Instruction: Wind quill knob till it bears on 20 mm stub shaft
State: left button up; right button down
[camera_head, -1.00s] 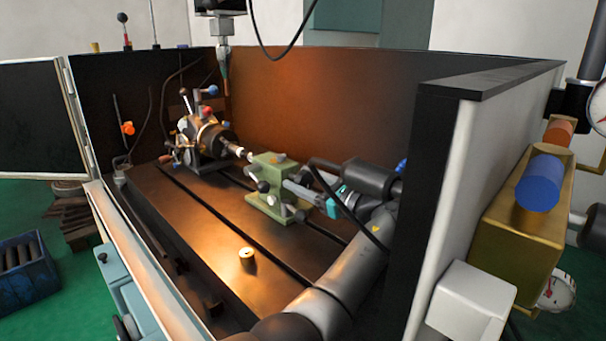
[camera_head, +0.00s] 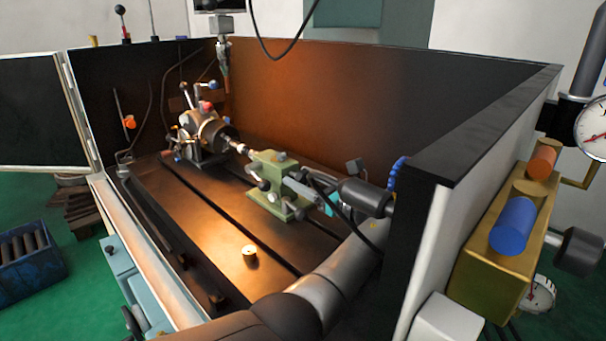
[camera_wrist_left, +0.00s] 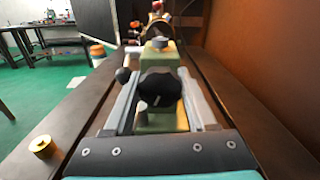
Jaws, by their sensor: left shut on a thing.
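The green tailstock (camera_head: 268,182) stands on the machine table, facing the indexing chuck (camera_head: 212,136). The pale stub shaft (camera_head: 240,148) reaches from the chuck toward the tailstock; from here I cannot tell whether the quill touches it. My left gripper (camera_head: 291,184) is at the tailstock's near end, its grey fingers extending toward it. In the left wrist view the black quill knob (camera_wrist_left: 159,89) sits between the two fingers of my left gripper (camera_wrist_left: 158,98), which is shut on it. In the head view the fingers hide the knob. My right gripper is not in view.
A small brass cylinder (camera_head: 249,253) stands on the slotted table (camera_head: 205,225), left of my arm. Dark enclosure walls (camera_head: 320,95) close the back and right. Outside the right wall is a brass block with a blue cylinder (camera_head: 518,224). The table's front left is mostly clear.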

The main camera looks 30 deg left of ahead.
aim_at(308, 181)
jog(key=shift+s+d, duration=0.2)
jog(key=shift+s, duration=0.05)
pick_arm(q)
jog(key=o, duration=1.4)
jog(key=p+v, duration=0.1)
jog(key=v, duration=0.6)
jog(key=shift+d, duration=0.1)
jog(key=shift+s+d, duration=0.1)
jog(key=shift+d, duration=0.1)
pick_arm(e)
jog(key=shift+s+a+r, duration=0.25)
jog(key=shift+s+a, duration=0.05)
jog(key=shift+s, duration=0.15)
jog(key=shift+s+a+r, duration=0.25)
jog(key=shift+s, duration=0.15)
